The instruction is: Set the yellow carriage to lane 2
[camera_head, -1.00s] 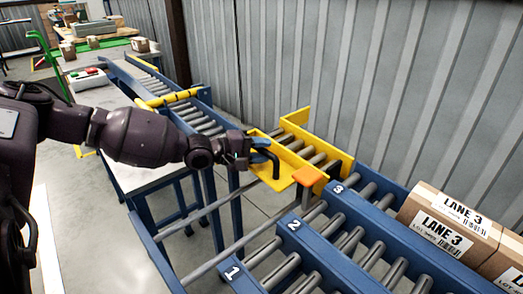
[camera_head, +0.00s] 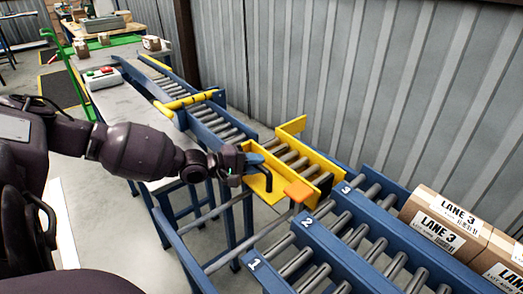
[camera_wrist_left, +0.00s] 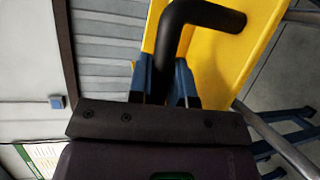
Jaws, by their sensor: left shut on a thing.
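The yellow carriage (camera_head: 258,180), with rollers across its bed, stands between the infeed conveyor and the numbered lanes. Its orange tab (camera_head: 299,190) is at the lane-side edge, between the 2 mark (camera_head: 308,223) and the 3 mark (camera_head: 346,188) as seen from here. My left gripper (camera_head: 247,170) is shut on the carriage's black handle (camera_wrist_left: 205,14), which the left wrist view shows between the blue fingers (camera_wrist_left: 165,85). The yellow panel (camera_wrist_left: 225,55) fills that view's upper right. My right gripper is not in view.
Lane 1 has its mark (camera_head: 255,264) nearest. Lane 3 cartons (camera_head: 436,218) stand on the far-right rollers. The infeed conveyor (camera_head: 210,122) has a yellow bar (camera_head: 187,100) across it. A corrugated wall (camera_head: 330,90) stands behind. A button box (camera_head: 103,76) sits on the grey table.

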